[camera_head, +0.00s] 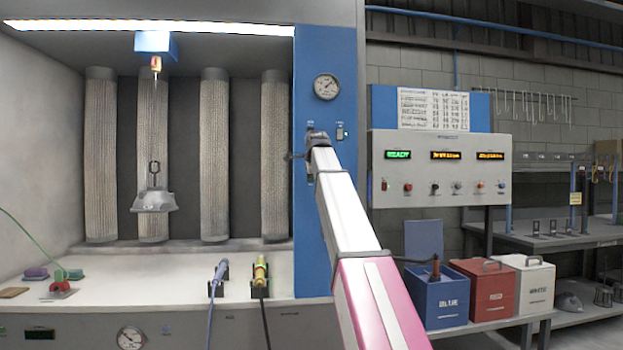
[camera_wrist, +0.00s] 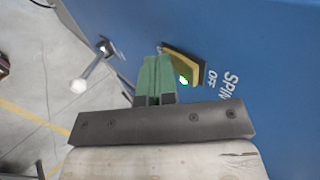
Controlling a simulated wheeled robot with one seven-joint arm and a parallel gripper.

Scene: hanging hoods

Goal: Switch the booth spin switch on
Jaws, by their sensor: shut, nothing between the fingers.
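The spin switch (camera_wrist: 186,62) shows in the wrist view as a yellowish rocker on a dark plate on a blue panel. A small green light shows at its lower edge, and the words SPIN and OFF are printed beside it. My gripper (camera_wrist: 160,62) has its green fingers closed together with nothing between them. The fingertips are at the left side of the switch and overlap it in view; I cannot tell whether they touch. In the head view, my arm reaches the blue panel (camera_head: 309,250) and its end hides part of it.
A silver lever (camera_wrist: 92,69) with a pale ball end sticks out left of my fingers. A gauge (camera_head: 327,86) sits higher on the panel. The lit booth (camera_head: 120,246) at left holds a hanging hood (camera_head: 154,201). A control box (camera_head: 440,168) hangs at right.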

